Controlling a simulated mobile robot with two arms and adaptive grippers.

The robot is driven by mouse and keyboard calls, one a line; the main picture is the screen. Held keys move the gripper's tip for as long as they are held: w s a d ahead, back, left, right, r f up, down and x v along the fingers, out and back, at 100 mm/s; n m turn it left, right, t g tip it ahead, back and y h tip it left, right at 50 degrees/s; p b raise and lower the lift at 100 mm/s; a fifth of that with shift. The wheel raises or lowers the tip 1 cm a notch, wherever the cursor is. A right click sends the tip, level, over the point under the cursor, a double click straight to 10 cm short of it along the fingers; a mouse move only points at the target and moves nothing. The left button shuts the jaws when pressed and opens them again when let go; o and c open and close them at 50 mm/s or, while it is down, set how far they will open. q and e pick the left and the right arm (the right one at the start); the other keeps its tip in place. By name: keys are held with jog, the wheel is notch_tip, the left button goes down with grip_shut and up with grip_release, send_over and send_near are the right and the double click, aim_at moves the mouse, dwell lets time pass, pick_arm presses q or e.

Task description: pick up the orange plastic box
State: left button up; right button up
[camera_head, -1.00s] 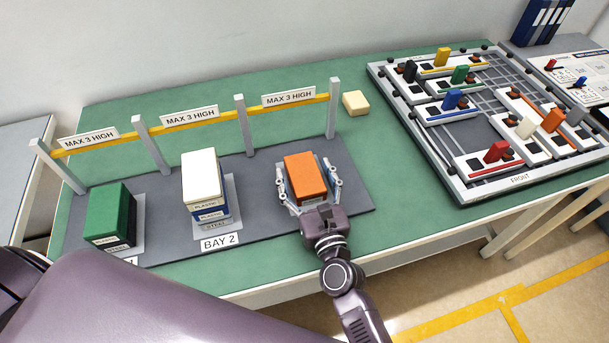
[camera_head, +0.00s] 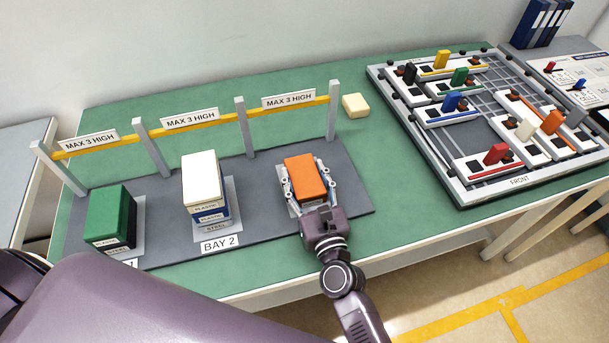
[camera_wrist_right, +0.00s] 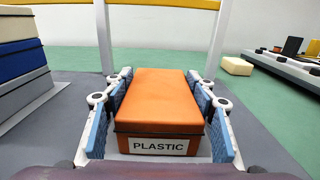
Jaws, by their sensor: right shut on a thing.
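The orange plastic box (camera_head: 306,178) stands in the right-hand bay on the dark grey board. In the right wrist view the orange box (camera_wrist_right: 160,100) fills the middle, with a white PLASTIC label on its near face. My right gripper (camera_head: 309,183) reaches in from the front and is shut on the box, one finger along each side. Its blue finger pads also show in the right wrist view (camera_wrist_right: 162,128). The box's underside is hidden, so I cannot tell whether it touches the bay. My left gripper is not in view.
A stack of white and blue boxes (camera_head: 203,187) stands in bay 2, left of the orange box. A green box (camera_head: 107,215) is farther left. Posts with a yellow MAX 3 HIGH bar (camera_head: 203,121) stand behind. A cream block (camera_head: 355,105) lies behind right.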

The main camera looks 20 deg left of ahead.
aim_at(305, 174)
notch_tip(305, 174, up, 20)
jog(key=p, duration=1.8)
